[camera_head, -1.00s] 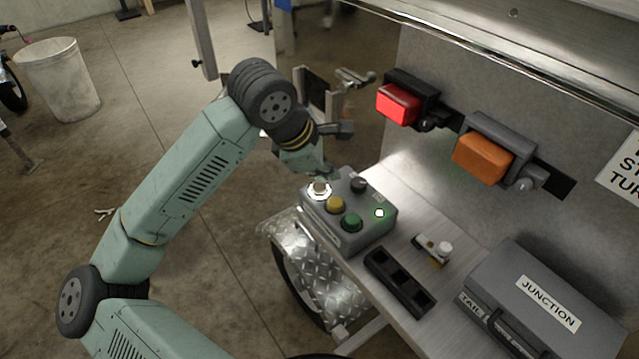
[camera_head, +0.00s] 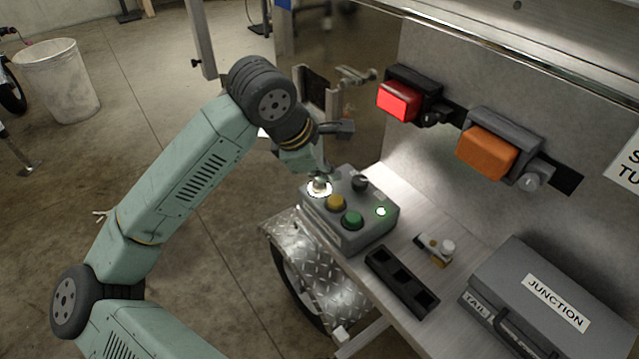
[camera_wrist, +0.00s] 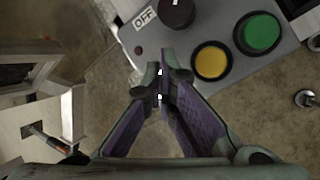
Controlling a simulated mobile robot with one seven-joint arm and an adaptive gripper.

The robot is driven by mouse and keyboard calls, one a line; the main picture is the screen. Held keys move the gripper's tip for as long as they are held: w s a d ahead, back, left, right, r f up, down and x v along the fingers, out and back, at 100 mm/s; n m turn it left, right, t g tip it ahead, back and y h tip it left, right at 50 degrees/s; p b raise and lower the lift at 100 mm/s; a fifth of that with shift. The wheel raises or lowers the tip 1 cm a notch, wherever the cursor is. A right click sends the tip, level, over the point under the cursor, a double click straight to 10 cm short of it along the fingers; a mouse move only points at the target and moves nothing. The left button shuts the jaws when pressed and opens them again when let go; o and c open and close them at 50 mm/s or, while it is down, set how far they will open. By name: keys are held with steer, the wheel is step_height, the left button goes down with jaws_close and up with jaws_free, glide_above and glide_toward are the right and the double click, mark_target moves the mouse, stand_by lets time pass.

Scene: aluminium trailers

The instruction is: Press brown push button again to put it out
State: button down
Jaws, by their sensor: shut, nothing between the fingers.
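The grey control box (camera_head: 348,238) sits on the trailer's metal ledge. At its left corner is a push button (camera_head: 319,191) with a bright white glowing ring; its cap colour is hard to tell and no button looks plainly brown. My gripper (camera_head: 322,174) is shut and empty, pointing down with its tips right at this glowing button; I cannot tell whether they touch it. In the wrist view my gripper (camera_wrist: 164,80) hides most of that button, with only small white glints between the fingers. Beside it are a yellow button (camera_wrist: 212,61) and a green button (camera_wrist: 259,33).
A black knob (camera_head: 359,184) and a lit green lamp (camera_head: 381,211) are also on the box. A red lamp (camera_head: 399,101) glows on the panel; an orange lamp (camera_head: 486,153) is beside it. A black slotted holder (camera_head: 402,283) and junction case (camera_head: 540,290) lie right.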

steer(key=shift+f+b, duration=0.3)
steer(key=shift+b, duration=0.15)
stand_by(0.5)
steer(key=shift+r, duration=0.75)
step_height(320, 180, up, 6)
steer(key=p, duration=0.3)
